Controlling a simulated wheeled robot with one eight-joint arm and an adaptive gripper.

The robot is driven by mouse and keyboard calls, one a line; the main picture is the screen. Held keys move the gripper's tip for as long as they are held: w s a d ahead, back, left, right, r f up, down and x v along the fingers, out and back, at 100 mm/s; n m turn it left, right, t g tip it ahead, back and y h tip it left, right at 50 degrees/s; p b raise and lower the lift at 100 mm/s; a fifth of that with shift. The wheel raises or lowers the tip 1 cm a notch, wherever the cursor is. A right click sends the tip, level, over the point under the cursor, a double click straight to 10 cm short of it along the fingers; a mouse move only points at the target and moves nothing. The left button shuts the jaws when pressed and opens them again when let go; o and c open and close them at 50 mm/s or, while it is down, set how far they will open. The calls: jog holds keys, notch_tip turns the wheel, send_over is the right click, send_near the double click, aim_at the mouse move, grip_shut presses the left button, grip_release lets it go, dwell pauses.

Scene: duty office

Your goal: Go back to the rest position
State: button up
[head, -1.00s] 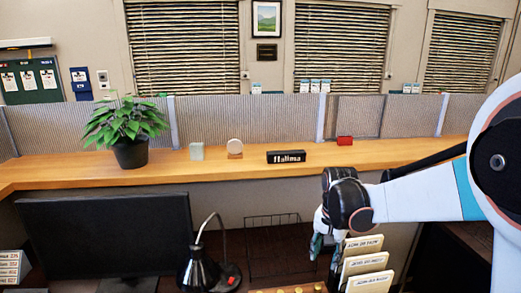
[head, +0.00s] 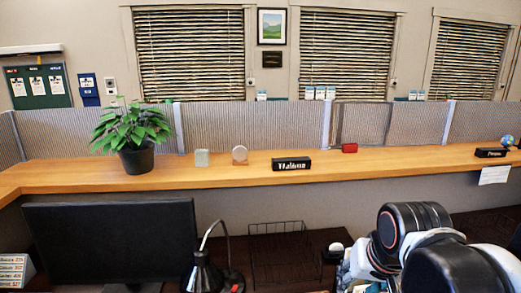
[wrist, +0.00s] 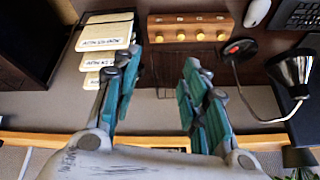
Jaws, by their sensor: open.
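My gripper (wrist: 158,98) is open in the wrist view, with its teal-padded fingers spread apart and nothing between them. It points down over the desk, near a wire tray and a stack of labelled cards (wrist: 104,45). In the head view my arm fills the lower right. The gripper's fingers are mostly hidden there behind the arm's own links and the picture's lower edge.
A wooden block with brass knobs (wrist: 190,28) lies on the desk. A black lamp (head: 203,270) and a monitor (head: 110,240) stand left of my arm. The wooden ledge (head: 225,178) behind holds a potted plant (head: 134,135) and a nameplate (head: 291,164).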

jog(key=s+n+t, duration=0.2)
jog(key=s, duration=0.4)
jog(key=shift+s+f, duration=0.3)
jog(key=shift+f, duration=0.1)
dwell(0.6)
